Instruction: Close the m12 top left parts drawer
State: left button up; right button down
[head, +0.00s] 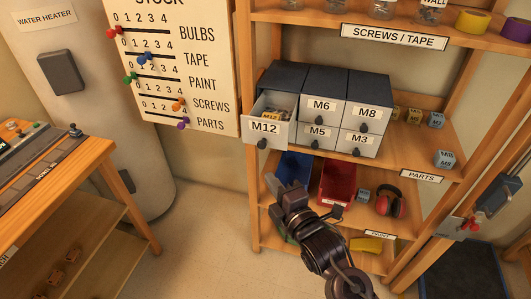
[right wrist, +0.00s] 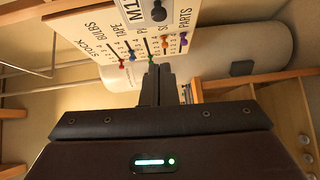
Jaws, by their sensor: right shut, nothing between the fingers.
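The parts cabinet (head: 292,76) stands on the shelf in the head view. Its top left drawer, labelled M12 (head: 279,130), is pulled out, with small parts showing inside. The drawer's dark knob (head: 262,143) is on its front. In the right wrist view the M12 front (right wrist: 133,12) shows sideways at the top edge, with its knob (right wrist: 158,12). My right gripper (head: 273,183) is shut and empty, below the M12 drawer and apart from it. Its closed fingers also show in the right wrist view (right wrist: 163,82). My left gripper is not in view.
The M6 (head: 321,105), M8, M5 and M3 drawers are flush. A blue bin (head: 293,168), a red bin (head: 338,182) and red earmuffs (head: 390,201) are on the shelf below. The stock board (head: 215,60) hangs left of the cabinet. Open floor lies in front.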

jog(key=p, duration=0.2)
send_near(256, 130)
jog(key=s+a+f, duration=0.1)
jog(key=a+f, duration=0.1)
jog(key=a, duration=0.2)
jog(key=shift+w+d+f+p, duration=0.25)
jog(key=shift+w+d, duration=0.2)
jog(key=shift+w, duration=0.35)
jog(key=shift+w+d+f+p, duration=0.15)
jog(key=shift+w+d+p, duration=0.2)
jog(key=shift+w, duration=0.45)
